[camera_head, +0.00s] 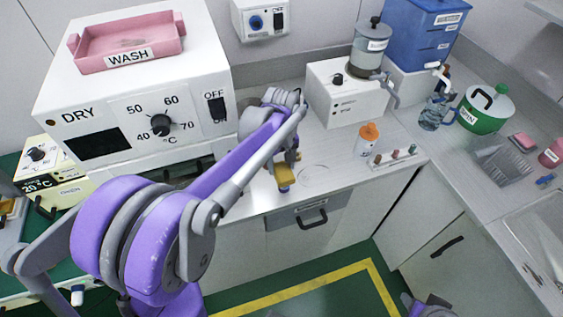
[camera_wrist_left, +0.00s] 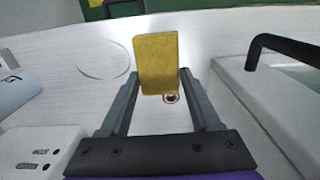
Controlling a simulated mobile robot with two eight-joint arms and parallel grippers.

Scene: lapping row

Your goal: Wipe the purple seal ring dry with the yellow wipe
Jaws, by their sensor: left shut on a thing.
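The yellow wipe (camera_wrist_left: 156,62) is a flat block held upright between the fingertips of my left gripper (camera_wrist_left: 158,76). In the head view it shows as a small yellow patch (camera_head: 283,174) low in front of my left gripper, over the steel counter. A small dark reddish ring (camera_wrist_left: 171,98) lies just below the wipe in the left wrist view, partly hidden by it. It may be the purple seal ring, but its colour is hard to tell. I cannot tell whether the wipe touches it. My right gripper is not in view.
A faint circle (camera_head: 314,172) marks the steel counter. The DRY oven (camera_head: 140,100) stands close on the left, with a pink WASH tray (camera_head: 128,42) on top. A white pump unit (camera_head: 346,96) and orange-capped bottle (camera_head: 367,140) stand to the right. The counter's front strip is mostly clear.

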